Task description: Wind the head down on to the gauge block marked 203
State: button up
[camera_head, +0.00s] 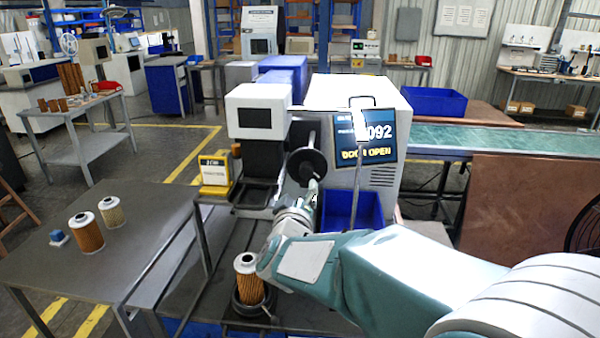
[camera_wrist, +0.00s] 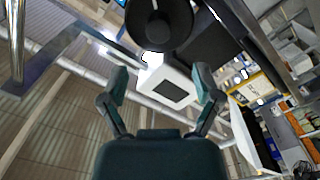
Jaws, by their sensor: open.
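A machine (camera_head: 345,95) has a white head (camera_head: 258,98) with a dark window, above a black block (camera_head: 265,158) and a dark recess. A black handwheel (camera_head: 307,168) sits on its right side. The screen (camera_head: 372,137) reads "092" and "DOOR OPEN". My gripper (camera_head: 312,187) is just below the handwheel; its fingers are small there. In the wrist view my gripper (camera_wrist: 160,78) is open and empty, with a black round part (camera_wrist: 158,24), apparently the handwheel, beyond the fingertips. No block marked 203 is readable; a gauge block under the head cannot be made out.
An orange filter cartridge (camera_head: 248,280) stands in a dark round holder. Two more cartridges (camera_head: 87,233) and a small blue block (camera_head: 58,237) are on the left table (camera_head: 150,225). A blue bin (camera_head: 352,210) is below the screen.

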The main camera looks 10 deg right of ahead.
aim_at(305, 174)
jog(key=x, duration=0.5)
jog(key=shift+d, duration=0.45)
jog(key=w, duration=0.3)
jog(key=shift+w, duration=0.4)
jog(key=shift+w+d, duration=0.1)
jog(key=shift+d, duration=0.35)
jog(key=c, duration=0.8)
grip_shut()
